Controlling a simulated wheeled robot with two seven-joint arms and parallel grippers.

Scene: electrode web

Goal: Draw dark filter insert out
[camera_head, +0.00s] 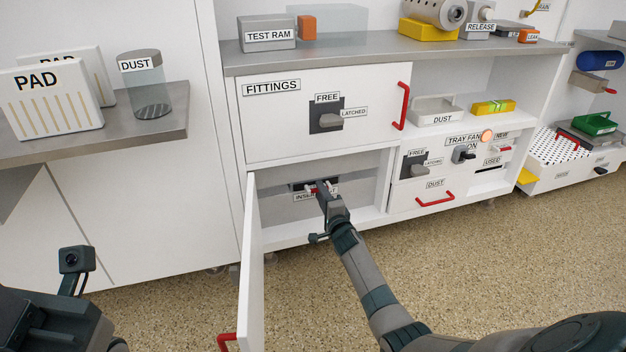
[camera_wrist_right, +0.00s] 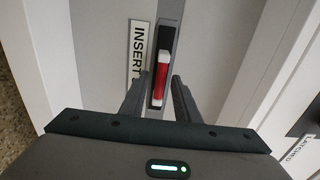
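The dark filter insert (camera_head: 298,185) shows as a dark front in the back of the open lower compartment, above a label reading "INSERT". In the right wrist view its dark face (camera_wrist_right: 172,38) carries a red handle (camera_wrist_right: 161,78) with white ends. My right gripper (camera_head: 321,190) reaches into the compartment and hides part of the insert. In the right wrist view its two fingers (camera_wrist_right: 158,100) stand apart, one on each side of the handle, with a gap showing. Part of my left arm shows at the lower left; its fingertips are out of view.
The compartment's white door (camera_head: 252,265) hangs open at the left, with a red handle (camera_head: 227,341) low down. The closed FITTINGS drawer (camera_head: 275,125) is above. Open floor lies in front.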

